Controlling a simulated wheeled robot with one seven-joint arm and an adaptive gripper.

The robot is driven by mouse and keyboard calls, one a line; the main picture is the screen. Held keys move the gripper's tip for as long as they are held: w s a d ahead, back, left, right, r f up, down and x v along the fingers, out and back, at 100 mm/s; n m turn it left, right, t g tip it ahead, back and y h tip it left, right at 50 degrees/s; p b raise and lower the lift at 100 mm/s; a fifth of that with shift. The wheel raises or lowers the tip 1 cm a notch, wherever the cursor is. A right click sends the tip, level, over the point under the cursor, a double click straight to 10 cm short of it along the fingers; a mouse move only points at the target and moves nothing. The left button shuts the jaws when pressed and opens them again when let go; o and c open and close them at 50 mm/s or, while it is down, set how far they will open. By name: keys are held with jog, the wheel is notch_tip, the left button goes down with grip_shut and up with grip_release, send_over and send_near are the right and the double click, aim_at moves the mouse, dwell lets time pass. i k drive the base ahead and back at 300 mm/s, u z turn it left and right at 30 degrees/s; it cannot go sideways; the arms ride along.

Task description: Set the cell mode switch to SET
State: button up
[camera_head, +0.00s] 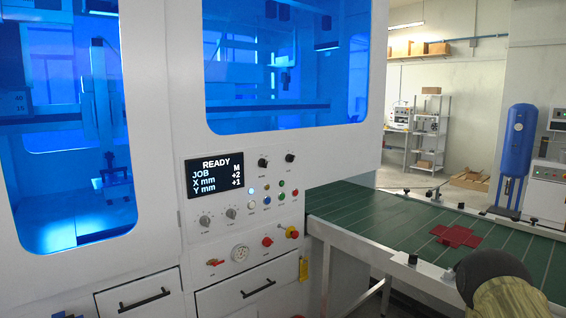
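The control panel on the white machine front has a black display (215,174) reading READY, JOB M, X mm +2, Y mm +1. Two black knobs, one left (263,162) and one right (289,158), sit to the right of the display. Two grey dials, one left (205,221) and one right (231,213), sit below it. The labels are too small to read, so I cannot tell which control is the cell mode switch or its position. A part of my arm shows at the lower right, but my gripper's fingers are not visible.
Several coloured buttons, a gauge (240,253), a red knob (267,241) and a yellow-red switch (291,232) are on the panel. A drawer handle (262,289) juts out below. A green conveyor table (370,212) with a red cross-shaped blank (456,236) extends right.

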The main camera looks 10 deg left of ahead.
aim_at(263, 163)
jog(key=u, duration=0.4)
jog(key=i, duration=0.85)
jog(key=u, duration=0.7)
